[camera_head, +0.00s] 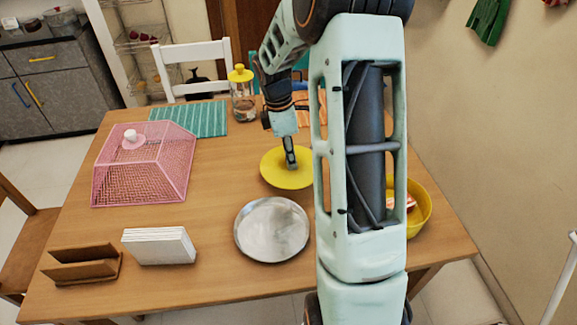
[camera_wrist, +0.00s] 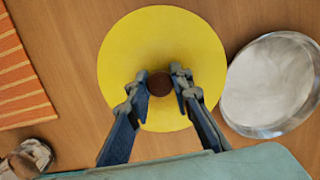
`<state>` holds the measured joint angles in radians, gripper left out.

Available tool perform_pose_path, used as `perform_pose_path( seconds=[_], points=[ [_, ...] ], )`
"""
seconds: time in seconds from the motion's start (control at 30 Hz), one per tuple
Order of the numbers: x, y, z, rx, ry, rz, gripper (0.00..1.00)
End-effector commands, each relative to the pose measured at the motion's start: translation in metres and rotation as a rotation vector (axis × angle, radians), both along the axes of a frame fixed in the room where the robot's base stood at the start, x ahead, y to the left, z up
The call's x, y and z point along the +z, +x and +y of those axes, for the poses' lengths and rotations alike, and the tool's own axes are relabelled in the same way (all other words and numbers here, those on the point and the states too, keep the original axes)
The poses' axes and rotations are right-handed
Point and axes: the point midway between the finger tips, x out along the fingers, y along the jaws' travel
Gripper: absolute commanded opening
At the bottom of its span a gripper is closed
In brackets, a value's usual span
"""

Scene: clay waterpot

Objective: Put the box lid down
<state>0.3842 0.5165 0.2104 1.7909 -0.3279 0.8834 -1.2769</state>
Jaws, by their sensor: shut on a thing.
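The box lid is a round yellow disc (camera_head: 275,179) with a brown knob (camera_wrist: 160,86) at its centre. My gripper (camera_head: 291,163) points down and is shut on the knob, with one finger on each side. In the wrist view the lid (camera_wrist: 125,55) looks level beneath my gripper (camera_wrist: 160,82). I cannot tell whether the lid touches the table (camera_head: 215,170) or hangs just above it. A yellow bowl (camera_head: 420,215), perhaps the box, stands at the right with something orange and white in it. My arm hides part of it.
A round metal plate (camera_head: 271,230) lies close beside the lid.

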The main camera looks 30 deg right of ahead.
Motion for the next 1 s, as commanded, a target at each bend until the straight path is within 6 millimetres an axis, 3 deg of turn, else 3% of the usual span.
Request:
perform_pose_path(
  seconds=[0.27, 0.5, 0.87, 0.9, 1.0],
  points=[
    [-0.015, 0.013, -0.001, 0.001, 0.0, -0.001, 0.0],
    [-0.046, 0.014, -0.001, 0.001, -0.001, 0.0, 0.0],
    [-0.05, 0.014, -0.001, 0.0, 0.0, -0.001, 0.0],
    [-0.05, 0.014, -0.001, 0.001, 0.0, -0.001, 0.22],
    [-0.05, 0.014, -0.001, 0.0, 0.0, -0.001, 0.33]
  ],
)
